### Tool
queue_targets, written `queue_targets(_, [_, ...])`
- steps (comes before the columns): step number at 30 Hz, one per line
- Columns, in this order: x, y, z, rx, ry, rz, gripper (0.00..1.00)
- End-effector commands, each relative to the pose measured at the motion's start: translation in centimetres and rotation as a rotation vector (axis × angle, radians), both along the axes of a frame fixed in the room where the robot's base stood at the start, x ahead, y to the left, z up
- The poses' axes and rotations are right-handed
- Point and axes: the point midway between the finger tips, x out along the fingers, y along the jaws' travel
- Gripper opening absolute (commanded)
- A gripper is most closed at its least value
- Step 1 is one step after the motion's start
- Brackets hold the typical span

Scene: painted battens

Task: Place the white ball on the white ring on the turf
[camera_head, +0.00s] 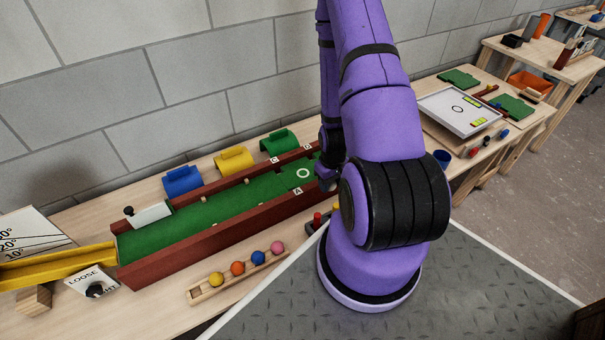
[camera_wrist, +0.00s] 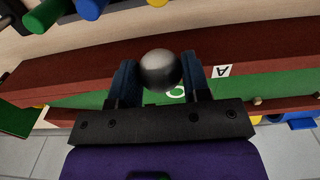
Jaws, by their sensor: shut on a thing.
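The white ball (camera_wrist: 161,70), shaded grey, is between the two blue fingertips of my gripper (camera_wrist: 158,74) in the wrist view. My gripper is shut on it. The white ring (camera_head: 303,173) is painted on the green turf (camera_head: 222,205) near the right end of the red-walled lane in the head view. In the head view my arm hides the ball and most of the gripper, which is just right of the ring. The ball's height above the turf is hard to tell.
Red battens (camera_head: 205,246) wall the lane on both long sides. Blue (camera_head: 182,181), yellow (camera_head: 234,160) and green (camera_head: 279,142) arches stand behind it. A wooden rack (camera_head: 238,275) with several coloured balls lies in front. A yellow chute (camera_head: 58,267) is at the left end.

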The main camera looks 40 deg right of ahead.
Motion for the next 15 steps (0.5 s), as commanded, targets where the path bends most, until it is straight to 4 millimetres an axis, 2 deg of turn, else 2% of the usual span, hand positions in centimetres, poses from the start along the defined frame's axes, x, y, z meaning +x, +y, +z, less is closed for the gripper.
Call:
queue_targets(2, [-0.9, -0.1, -0.1, 0.003, -0.002, -0.01, 0.21])
queue_targets(5, [-0.8, -0.2, -0.2, 0.002, -0.005, -0.011, 0.21])
queue_targets(8, [0.6, -0.5, -0.4, 0.001, -0.005, -0.011, 0.21])
queue_targets(15, [6.1, -1.2, -0.9, 0.0, -0.006, -0.009, 0.21])
